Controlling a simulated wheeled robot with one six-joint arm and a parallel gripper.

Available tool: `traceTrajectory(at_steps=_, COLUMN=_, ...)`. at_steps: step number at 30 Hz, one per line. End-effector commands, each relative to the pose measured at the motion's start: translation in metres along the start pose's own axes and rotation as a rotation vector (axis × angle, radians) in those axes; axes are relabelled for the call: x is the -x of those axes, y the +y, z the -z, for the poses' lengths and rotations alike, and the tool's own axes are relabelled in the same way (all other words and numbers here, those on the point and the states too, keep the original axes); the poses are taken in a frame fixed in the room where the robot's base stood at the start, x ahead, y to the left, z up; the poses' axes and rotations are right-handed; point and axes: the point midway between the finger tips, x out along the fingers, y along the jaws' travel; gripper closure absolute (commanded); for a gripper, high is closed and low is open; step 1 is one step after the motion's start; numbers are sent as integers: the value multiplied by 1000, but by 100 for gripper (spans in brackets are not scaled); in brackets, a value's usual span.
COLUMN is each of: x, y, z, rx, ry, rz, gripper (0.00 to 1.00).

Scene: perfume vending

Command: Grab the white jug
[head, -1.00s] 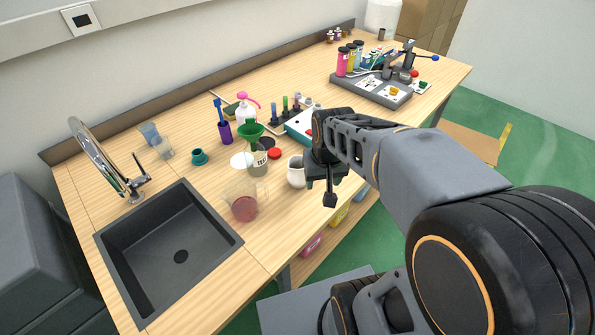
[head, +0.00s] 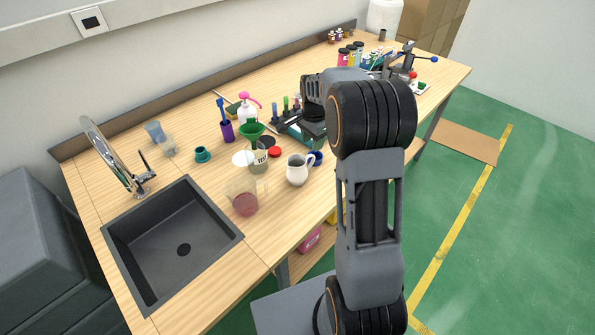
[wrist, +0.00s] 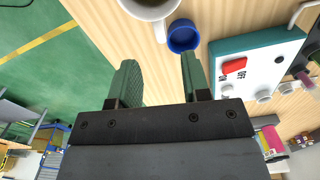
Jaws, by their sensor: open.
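The white jug (head: 298,172) stands upright on the wooden table, to the right of a clear beaker with red liquid (head: 245,203). Its handle faces right. In the wrist view only part of the white jug (wrist: 152,8) shows, cut by the top edge. My gripper (wrist: 160,72) is open and empty, with its two fingers apart and the jug beyond their tips. In the head view the fingers are largely hidden by my arm, which reaches over the table behind and to the right of the jug.
A blue cap (wrist: 183,36) lies beside the jug. A white and teal box with a red switch (wrist: 234,67) is close to my right finger in the wrist view. A green funnel (head: 251,129) and a red lid (head: 274,152) stand near the jug. A sink (head: 172,245) is at left.

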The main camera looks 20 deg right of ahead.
Motion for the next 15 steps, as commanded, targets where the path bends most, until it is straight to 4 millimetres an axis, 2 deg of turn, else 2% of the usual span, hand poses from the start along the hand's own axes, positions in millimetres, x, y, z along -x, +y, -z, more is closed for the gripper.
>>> traceTrajectory(at_steps=1, x=-9, y=1, z=-1, rx=1, ry=-2, rz=-4, gripper=57)
traceTrajectory(at_steps=6, x=-29, y=0, z=0, rx=2, ry=-1, rz=-2, gripper=57)
traceTrajectory(at_steps=15, x=-49, y=0, z=0, rx=2, ry=-2, rz=-4, gripper=57)
